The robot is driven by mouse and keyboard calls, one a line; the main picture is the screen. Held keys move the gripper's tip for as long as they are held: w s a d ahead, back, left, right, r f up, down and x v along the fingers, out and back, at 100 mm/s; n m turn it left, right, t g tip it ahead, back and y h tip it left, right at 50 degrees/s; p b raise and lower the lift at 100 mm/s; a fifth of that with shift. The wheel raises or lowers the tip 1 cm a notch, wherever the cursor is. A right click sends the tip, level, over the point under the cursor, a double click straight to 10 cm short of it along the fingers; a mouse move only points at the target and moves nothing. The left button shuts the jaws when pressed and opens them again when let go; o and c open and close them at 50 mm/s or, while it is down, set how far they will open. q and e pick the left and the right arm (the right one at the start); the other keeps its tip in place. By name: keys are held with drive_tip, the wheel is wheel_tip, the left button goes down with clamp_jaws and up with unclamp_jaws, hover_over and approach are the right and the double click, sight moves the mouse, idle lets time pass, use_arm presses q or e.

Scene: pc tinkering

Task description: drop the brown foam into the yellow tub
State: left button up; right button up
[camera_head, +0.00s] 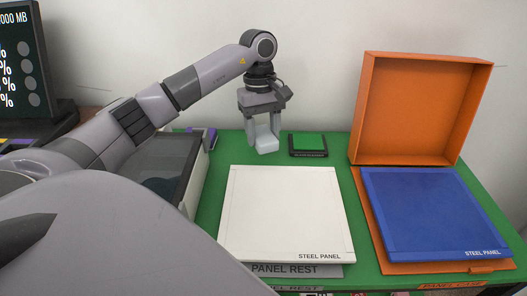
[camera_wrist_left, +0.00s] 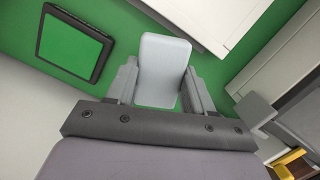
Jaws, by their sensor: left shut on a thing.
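My left gripper (camera_head: 263,132) is shut on a pale grey block (camera_head: 268,144) above the green mat, behind the white steel panel. In the left wrist view the block (camera_wrist_left: 163,62) sits between the two fingers of the gripper (camera_wrist_left: 160,88). I see no brown foam in either view; the held block looks pale grey, not brown. My right gripper is not in view.
A small black frame (camera_head: 307,154) lies on the green mat (camera_head: 333,173) right of the gripper. The white steel panel (camera_head: 285,215) lies in front. A blue steel panel (camera_head: 425,215) lies in an open orange case (camera_head: 415,110). A dark-topped case (camera_head: 190,185) stands left, partly behind my arm.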

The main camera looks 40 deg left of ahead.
sight(263, 160)
use_arm(q)
drive_tip(key=shift+f+b, duration=0.3)
drive_tip(key=shift+f, duration=2.15)
drive_tip(key=shift+f, duration=0.1)
drive_tip(key=o, duration=1)
